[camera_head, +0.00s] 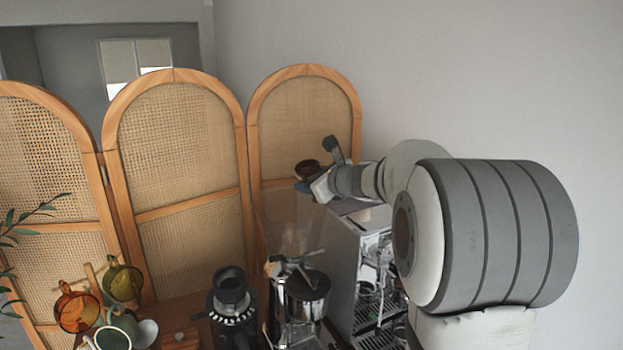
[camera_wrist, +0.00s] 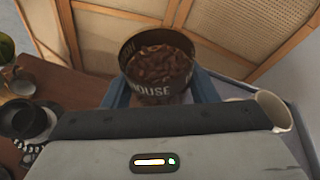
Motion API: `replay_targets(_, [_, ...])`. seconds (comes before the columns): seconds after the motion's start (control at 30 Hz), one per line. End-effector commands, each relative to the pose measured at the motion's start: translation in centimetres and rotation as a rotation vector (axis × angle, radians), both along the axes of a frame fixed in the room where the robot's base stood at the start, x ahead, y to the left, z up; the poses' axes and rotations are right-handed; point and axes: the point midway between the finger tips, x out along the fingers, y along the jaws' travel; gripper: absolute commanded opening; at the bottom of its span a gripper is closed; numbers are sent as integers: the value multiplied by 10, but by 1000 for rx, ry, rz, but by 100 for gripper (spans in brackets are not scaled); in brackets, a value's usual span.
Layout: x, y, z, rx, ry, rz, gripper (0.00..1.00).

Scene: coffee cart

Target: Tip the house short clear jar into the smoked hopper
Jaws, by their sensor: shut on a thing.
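The house short clear jar (camera_wrist: 158,88), lettered "HOUSE" and holding brown beans, is between the blue fingers of my gripper (camera_wrist: 160,92) in the wrist view. My gripper is shut on it. In the head view the jar (camera_head: 307,168) is small and dark, looks about upright, and is held high by my gripper (camera_head: 312,184) in front of the right screen panel. A faint, see-through smoked hopper (camera_head: 292,232) seems to stand below it, above a silver and black grinder (camera_head: 302,290). The hopper's rim is hard to make out, and I cannot identify it in the wrist view.
A steel espresso machine (camera_head: 345,265) stands right of the grinder, close under my arm. A black grinder (camera_head: 232,300) stands to the left. Amber (camera_head: 77,310) and green cups (camera_head: 122,283) are further left. A cane screen (camera_head: 180,160) closes off the back.

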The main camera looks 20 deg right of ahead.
Motion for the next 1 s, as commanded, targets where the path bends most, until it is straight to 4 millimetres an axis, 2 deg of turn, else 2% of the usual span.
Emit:
replay_targets(0.23, [-4, 6, -3, -134, -100, -2, 24])
replay_targets(1.0, [-7, 11, -5, -193, -146, 1, 24])
